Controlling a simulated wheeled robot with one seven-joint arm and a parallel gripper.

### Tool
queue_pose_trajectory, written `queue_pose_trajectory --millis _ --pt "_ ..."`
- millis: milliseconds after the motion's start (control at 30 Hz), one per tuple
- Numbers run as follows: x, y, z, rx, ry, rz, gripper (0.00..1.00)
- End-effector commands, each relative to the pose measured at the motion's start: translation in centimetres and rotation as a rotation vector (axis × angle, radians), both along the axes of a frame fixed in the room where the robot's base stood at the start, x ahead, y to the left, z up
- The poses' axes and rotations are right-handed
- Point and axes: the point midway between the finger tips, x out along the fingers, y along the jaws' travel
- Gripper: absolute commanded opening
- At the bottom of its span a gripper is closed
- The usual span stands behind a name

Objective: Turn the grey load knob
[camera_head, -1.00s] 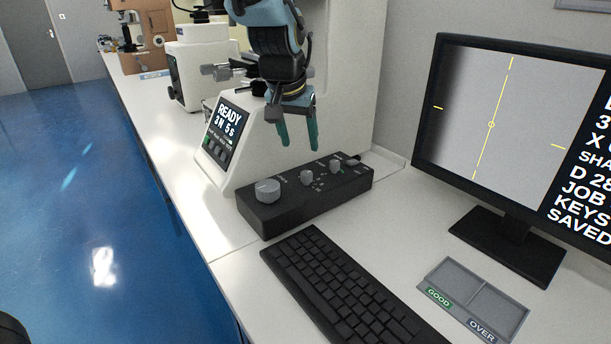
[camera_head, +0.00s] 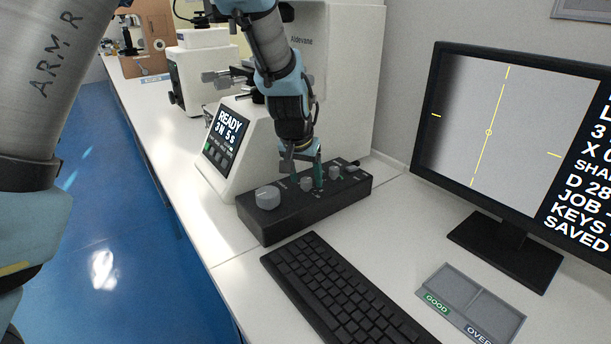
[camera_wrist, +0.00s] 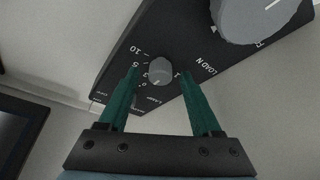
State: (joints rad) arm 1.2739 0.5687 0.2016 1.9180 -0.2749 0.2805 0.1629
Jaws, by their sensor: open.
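The grey load knob (camera_wrist: 160,70) is a small round dial with a pointer mark. It has "LOAD N" and several numbers printed around it on a black control box (camera_wrist: 118,58). In the head view the knob (camera_head: 307,184) sits beside a larger grey knob (camera_head: 267,197). My gripper (camera_wrist: 160,76) is open, with green fingers pointing at the box and one fingertip on each side of the load knob. Gaps show between the fingers and the knob. I cannot tell whether the tips reach down to knob height.
Further knobs (camera_head: 335,172) stand close by on the same box. The tester's "READY 3N 5s" screen (camera_head: 224,137) is behind it to the left. A black keyboard (camera_head: 345,295) lies in front, a monitor (camera_head: 520,150) stands right, and a grey GOOD/OVER tray (camera_head: 470,300) lies below it.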

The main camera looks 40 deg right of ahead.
Motion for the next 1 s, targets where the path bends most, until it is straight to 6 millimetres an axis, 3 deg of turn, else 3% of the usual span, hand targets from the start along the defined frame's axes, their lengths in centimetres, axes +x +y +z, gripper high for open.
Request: queue_pose_trajectory --millis 67,633,1000 --pt "0.0 0.0 0.01 0.0 0.0 0.0 0.66" --pt "-0.02 0.03 0.03 0.001 0.001 0.0 0.01" --pt "-0.04 0.02 0.14 0.001 0.0 0.01 0.0"
